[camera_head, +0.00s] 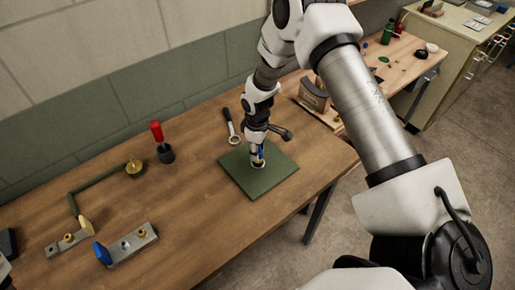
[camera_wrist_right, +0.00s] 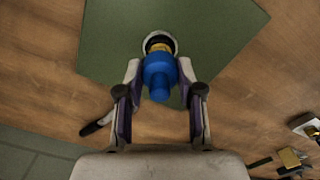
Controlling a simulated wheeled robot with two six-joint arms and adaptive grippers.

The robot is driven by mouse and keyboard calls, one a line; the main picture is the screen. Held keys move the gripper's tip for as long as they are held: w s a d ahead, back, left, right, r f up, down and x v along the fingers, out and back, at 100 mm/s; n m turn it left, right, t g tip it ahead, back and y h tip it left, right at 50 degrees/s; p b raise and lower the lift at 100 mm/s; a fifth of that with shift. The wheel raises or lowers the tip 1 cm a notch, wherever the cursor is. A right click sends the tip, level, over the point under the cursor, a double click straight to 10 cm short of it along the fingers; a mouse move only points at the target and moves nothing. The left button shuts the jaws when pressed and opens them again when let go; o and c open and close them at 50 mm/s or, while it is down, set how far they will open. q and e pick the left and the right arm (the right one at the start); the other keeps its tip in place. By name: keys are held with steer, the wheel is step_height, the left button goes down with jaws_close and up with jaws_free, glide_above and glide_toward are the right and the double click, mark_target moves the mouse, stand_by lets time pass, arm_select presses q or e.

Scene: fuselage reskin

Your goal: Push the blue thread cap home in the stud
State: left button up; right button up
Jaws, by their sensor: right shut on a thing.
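My right gripper (camera_head: 258,158) is over the green mat (camera_head: 277,183) on the wooden bench, pointing down. In the right wrist view its two fingers (camera_wrist_right: 159,72) are shut on the blue thread cap (camera_wrist_right: 158,82), one on each side. A yellow, brass-like part (camera_wrist_right: 159,47) shows at the far end of the cap, inside a pale round rim (camera_wrist_right: 172,38) on the mat. I cannot tell how deep the cap sits or whether that part is the stud. In the head view the cap is mostly hidden by the gripper. My left gripper is not in view.
A ring-ended tool (camera_head: 230,130) lies beside the mat. A red-handled tool (camera_head: 158,138) stands to the left. A steel block (camera_head: 132,246) with holes and a blue end, and a green bar (camera_head: 98,180), lie further left. The bench's front middle is clear.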

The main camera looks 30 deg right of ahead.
steer(key=shift+o, duration=0.7)
steer(key=shift+s, duration=0.1)
steer(key=shift+c, duration=0.7)
steer(key=shift+f+b, duration=0.75)
steer(key=shift+f, duration=0.45)
steer(key=o, duration=1.2)
steer(key=shift+o, duration=0.2)
